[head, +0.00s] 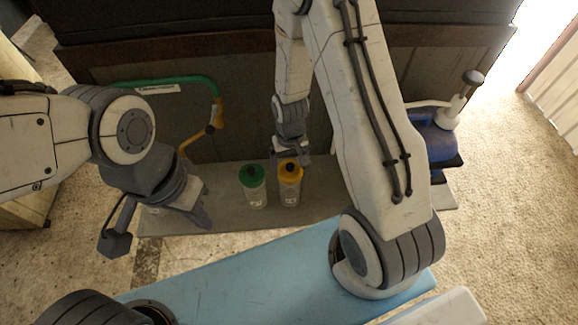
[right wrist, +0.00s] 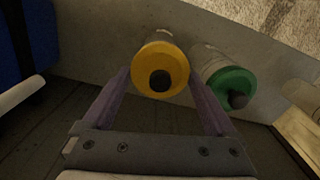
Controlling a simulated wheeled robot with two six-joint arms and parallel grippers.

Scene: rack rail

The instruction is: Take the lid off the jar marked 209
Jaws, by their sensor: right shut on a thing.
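A clear jar (head: 289,193) with a yellow lid (head: 290,171) and black knob stands upright on a grey surface (head: 330,203). A clear jar (head: 255,197) with a green lid (head: 252,175) stands close on its left. Both carry white markings too small to read. My left gripper (head: 199,207) is left of the jars, touching neither.
A green and yellow curved-handled tool (head: 190,80) is behind on the left, against the dark cabinet (head: 250,85). A blue container with a white pump (head: 435,135) stands to the right. A light blue surface (head: 250,270) is in front. The grey surface right of the jars is mostly clear.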

